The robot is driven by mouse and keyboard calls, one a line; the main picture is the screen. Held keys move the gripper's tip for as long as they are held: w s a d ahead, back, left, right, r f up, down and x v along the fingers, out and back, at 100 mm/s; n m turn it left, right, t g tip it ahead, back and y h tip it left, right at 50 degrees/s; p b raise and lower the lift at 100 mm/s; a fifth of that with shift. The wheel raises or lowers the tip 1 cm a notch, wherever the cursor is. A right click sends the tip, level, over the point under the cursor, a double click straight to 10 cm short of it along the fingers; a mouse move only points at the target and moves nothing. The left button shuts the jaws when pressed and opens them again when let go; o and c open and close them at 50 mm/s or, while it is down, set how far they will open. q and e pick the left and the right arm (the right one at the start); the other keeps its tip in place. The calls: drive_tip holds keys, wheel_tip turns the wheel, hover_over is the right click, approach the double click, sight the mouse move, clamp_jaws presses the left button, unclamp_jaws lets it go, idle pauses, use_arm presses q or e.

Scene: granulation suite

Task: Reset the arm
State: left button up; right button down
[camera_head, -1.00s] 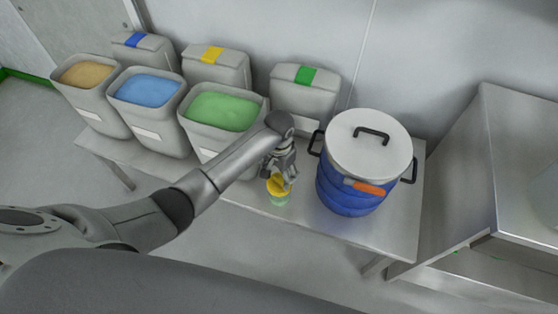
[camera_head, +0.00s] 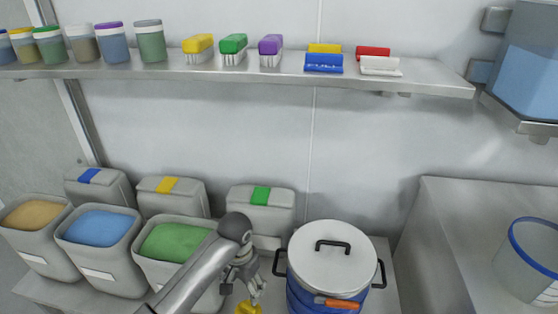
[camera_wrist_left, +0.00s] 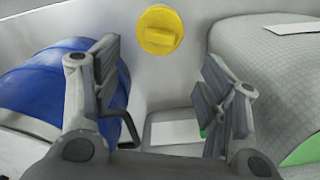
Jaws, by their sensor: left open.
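My left gripper (camera_head: 246,288) is over the table, between the bin of green powder (camera_head: 175,241) and the blue drum (camera_head: 316,302). In the left wrist view its two fingers (camera_wrist_left: 160,85) are spread apart with nothing between them. A small yellow-topped item (camera_head: 249,308) is just below the gripper at the bottom edge of the head view. In the left wrist view its round yellow top (camera_wrist_left: 160,30) lies beyond the fingers, and no contact shows. My right gripper is not in view.
Bins of blue powder (camera_head: 98,228) and tan powder (camera_head: 36,215) stand left, with closed bins behind. The drum's lid (camera_head: 332,258) is close on the gripper's right. A wall shelf (camera_head: 290,70) holds jars and brushes. A steel bench (camera_head: 450,235) stands right.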

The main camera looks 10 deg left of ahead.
use_arm(q)
drive_tip(key=s+d+f+t+h, duration=0.1)
drive_tip(key=s+f+t, duration=0.15)
drive_tip(key=s, duration=0.95)
drive_tip(key=s+a+r+n+t, duration=0.1)
drive_tip(key=s+a+r, duration=0.15)
drive_tip(key=s, duration=0.35)
drive_tip(key=s+a+r+n, duration=0.1)
drive_tip(key=s+a, duration=0.3)
drive_tip(key=s, duration=0.3)
wheel_tip(320, 180, down, 24)
drive_tip(key=s+g+p, duration=0.1)
drive_tip(key=p, duration=0.1)
drive_tip(key=s+a+f+g+y, duration=0.1)
drive_tip(key=s+a+f, duration=0.2)
drive_tip(key=s+f, duration=1.1)
drive_tip(key=s+p, duration=0.1)
drive_tip(key=s, duration=0.1)
drive_tip(key=shift+s+f, duration=0.4)
drive_tip(key=shift+g, duration=0.25)
